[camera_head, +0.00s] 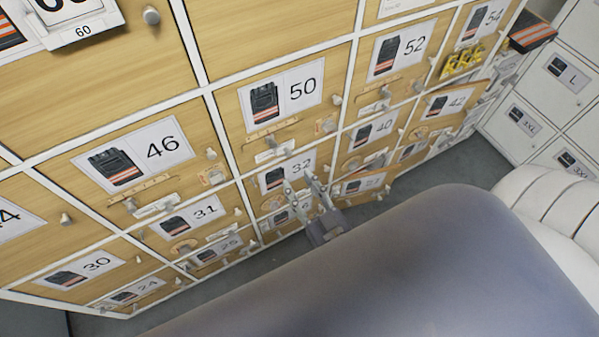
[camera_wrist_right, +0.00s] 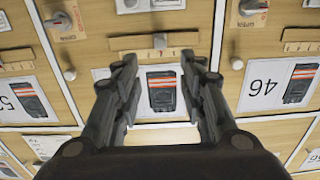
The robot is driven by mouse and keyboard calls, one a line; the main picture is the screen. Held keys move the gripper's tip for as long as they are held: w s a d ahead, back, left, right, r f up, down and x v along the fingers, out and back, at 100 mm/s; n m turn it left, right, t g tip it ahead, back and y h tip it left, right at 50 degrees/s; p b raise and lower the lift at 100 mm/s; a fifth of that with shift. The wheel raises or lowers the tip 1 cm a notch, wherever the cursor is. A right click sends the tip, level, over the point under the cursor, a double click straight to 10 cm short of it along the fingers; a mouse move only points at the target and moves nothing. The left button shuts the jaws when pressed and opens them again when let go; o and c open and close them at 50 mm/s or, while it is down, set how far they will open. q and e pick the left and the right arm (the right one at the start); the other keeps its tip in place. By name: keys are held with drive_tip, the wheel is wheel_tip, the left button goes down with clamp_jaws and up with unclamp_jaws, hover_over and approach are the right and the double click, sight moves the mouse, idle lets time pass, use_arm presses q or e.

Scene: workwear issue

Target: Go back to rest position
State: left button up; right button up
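My right gripper (camera_head: 299,182) is in the lower middle of the head view, in front of the cabinet doors near the label numbered 32 (camera_head: 286,173). It also shows in the right wrist view (camera_wrist_right: 160,62), upside down relative to the labels. Its two dark fingers are spread apart with nothing between them. A label with a dark garment with orange stripes (camera_wrist_right: 162,92) shows behind the gap. Whether the fingers touch the door cannot be told. My left gripper is not in view.
A wall of wooden locker doors (camera_head: 280,60) with knobs and numbered labels fills most of the head view. Yellow items (camera_head: 462,62) sit at the upper right. White lockers (camera_head: 560,80) stand at the right. Grey floor (camera_head: 450,165) shows between them.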

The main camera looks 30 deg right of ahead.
drive_tip(key=shift+f, duration=0.1)
drive_tip(key=s+a+f+n+g+y, duration=0.1)
drive_tip(key=s+f+g, duration=0.35)
drive_tip(key=f, duration=0.95)
drive_tip(key=s+a+f+g, duration=0.1)
drive_tip(key=s+f+g, duration=0.35)
drive_tip(key=f, duration=0.85)
drive_tip(key=s+d+f+g, duration=0.3)
drive_tip(key=s+f+g, duration=0.1)
drive_tip(key=s+f, duration=0.4)
drive_tip(key=s+d+f+n+g+h, duration=0.1)
drive_tip(key=s+d+f+g, duration=0.3)
drive_tip(key=s, duration=0.9)
wheel_tip(320, 180, down, 4)
drive_tip(key=shift+s+d+r+h, duration=0.15)
drive_tip(key=shift+s+d+h, duration=0.05)
drive_tip(key=shift+d+h, duration=0.1)
drive_tip(key=shift+a, duration=0.1)
